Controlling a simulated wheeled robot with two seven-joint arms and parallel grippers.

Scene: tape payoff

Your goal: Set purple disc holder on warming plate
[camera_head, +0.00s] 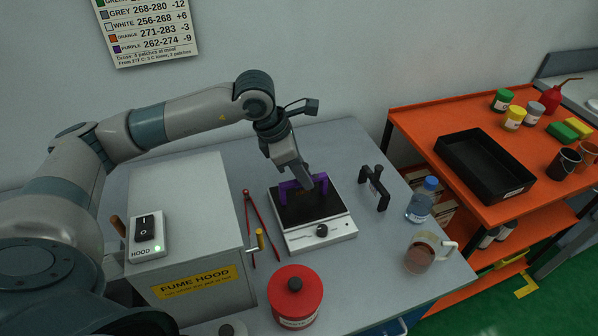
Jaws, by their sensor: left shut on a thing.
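The purple disc holder (288,192) is at the back part of the warming plate (324,232), over its black top. The plate is a white box with a dark knob on its front. My left gripper (305,183) comes down from above and is shut on the purple holder. The gripper hides the holder's middle. I cannot tell whether the holder rests on the plate or hangs just above it. My right gripper is not in view.
A black holder (376,188) stands right of the plate. A water bottle (422,200) and a mug (421,253) are farther right. A red lidded pot (295,297) is in front. Red tongs (248,225) and the fume hood (190,235) are left.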

